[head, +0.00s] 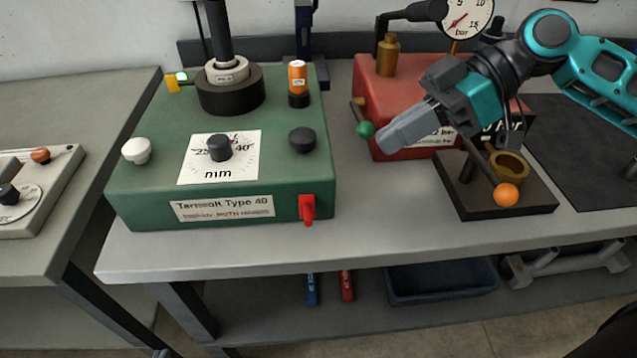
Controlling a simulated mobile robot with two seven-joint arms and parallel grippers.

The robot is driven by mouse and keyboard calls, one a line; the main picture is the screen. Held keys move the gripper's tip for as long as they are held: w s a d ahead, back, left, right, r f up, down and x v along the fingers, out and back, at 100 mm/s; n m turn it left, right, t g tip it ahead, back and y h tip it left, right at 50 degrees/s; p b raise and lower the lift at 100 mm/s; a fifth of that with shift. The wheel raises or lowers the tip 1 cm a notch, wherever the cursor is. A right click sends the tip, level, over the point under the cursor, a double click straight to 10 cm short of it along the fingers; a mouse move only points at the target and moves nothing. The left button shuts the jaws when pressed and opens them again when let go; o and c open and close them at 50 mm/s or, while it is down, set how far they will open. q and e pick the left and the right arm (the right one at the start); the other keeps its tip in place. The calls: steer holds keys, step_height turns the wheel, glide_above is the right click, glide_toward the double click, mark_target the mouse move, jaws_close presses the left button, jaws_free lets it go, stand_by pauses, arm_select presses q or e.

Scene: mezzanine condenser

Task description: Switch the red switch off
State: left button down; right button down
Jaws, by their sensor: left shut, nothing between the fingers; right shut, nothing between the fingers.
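The red switch (308,208) is a small lever on the front right corner of the green box labelled Tarmrolt Type 40 (150,195). Its lever hangs downward over the front face. A small green lamp (181,77) looks lit at the box's back left. My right gripper (384,147) is shut and empty. It points left, in front of the red box and up and right of the red switch, apart from it. My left gripper is not in view.
A green-knobbed lever (366,130) on the red box (372,80) is close to my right gripper. A dark stand with an orange ball (506,195) is at the right. The grey bench top (385,220) between is clear. Another bench device (45,205) is at the left.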

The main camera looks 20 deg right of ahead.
arm_select(q)
steer(key=shift+s+f, duration=0.2)
steer(key=shift+s, duration=0.35)
arm_select(e)
steer(key=shift+s, duration=0.15)
glide_above(308, 211)
steer(key=s+d, duration=0.1)
steer(key=d, duration=0.2)
step_height(308, 211, down, 5)
steer(key=f, duration=0.2)
steer(key=a+f, duration=0.1)
steer(key=f, duration=0.1)
steer(key=shift+s+f+p, duration=0.1)
steer(key=shift+s+p, duration=0.2)
steer(key=shift+s, duration=0.05)
arm_select(q)
steer(key=shift+w+r, duration=0.3)
steer(key=shift+r, duration=0.15)
steer(key=shift+s+f, duration=0.15)
steer(key=shift+s, duration=0.05)
